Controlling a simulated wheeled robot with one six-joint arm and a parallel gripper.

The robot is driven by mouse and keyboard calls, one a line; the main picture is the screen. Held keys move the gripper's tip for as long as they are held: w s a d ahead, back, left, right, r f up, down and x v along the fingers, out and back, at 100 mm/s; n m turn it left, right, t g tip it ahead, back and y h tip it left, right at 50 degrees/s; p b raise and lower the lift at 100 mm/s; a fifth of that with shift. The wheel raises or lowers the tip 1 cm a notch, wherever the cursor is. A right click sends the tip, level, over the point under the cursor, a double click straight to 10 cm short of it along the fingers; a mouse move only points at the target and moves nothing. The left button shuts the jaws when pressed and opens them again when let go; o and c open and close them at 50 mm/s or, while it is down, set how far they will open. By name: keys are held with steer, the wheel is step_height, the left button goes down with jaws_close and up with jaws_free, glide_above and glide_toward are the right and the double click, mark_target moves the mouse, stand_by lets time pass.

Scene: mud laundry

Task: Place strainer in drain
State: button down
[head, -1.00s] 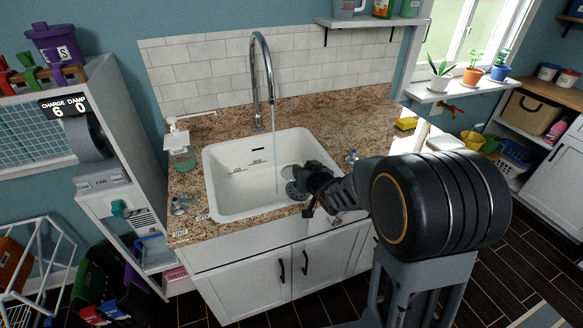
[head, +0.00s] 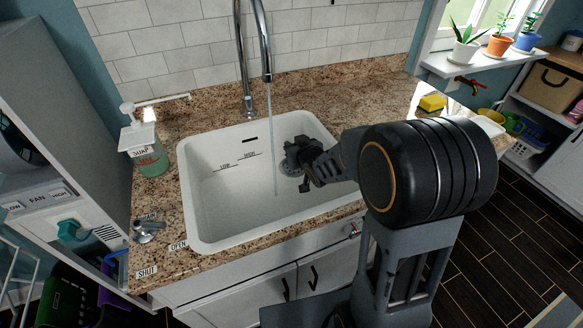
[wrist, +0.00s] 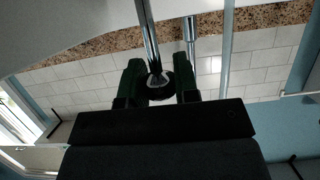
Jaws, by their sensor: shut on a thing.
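My gripper (head: 300,162) is over the right part of the white sink (head: 215,205), shut on a small dark round piece, seemingly the strainer (head: 291,150). In the wrist view, the fingers of my gripper (wrist: 158,88) stand on either side of the strainer (wrist: 158,82), which shows a dark rim and a shiny centre. A pale round patch, likely the drain (head: 289,168), shows just below the held piece and is partly hidden by it. I cannot tell whether they touch.
A thin stream of water (head: 273,140) falls from the tall faucet (head: 265,50) left of my gripper. A soap dispenser (head: 150,158) and a metal lever (head: 146,232) marked open and shut are left of the sink. A yellow sponge (head: 432,102) lies at right.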

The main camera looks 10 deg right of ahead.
steer(key=shift+w+d+f+p, duration=0.15)
steer(key=shift+w+d+f, duration=0.3)
steer(key=shift+w+f, duration=1.9)
steer(key=shift+w+d+f+p, duration=0.15)
steer(key=shift+w+d+f, duration=0.25)
steer(key=shift+w+f, duration=1.95)
steer(key=shift+w+d+f+p, duration=0.15)
steer(key=shift+w+d+f, duration=0.3)
steer(key=shift+w+f, duration=1.9)
steer(key=shift+w, duration=0.1)
steer(key=c, duration=0.9)
jaws_free()
steer(key=shift+o, duration=0.2)
steer(key=shift+r, duration=0.3)
steer(key=v, duration=1.2)
steer(key=shift+f, duration=0.2)
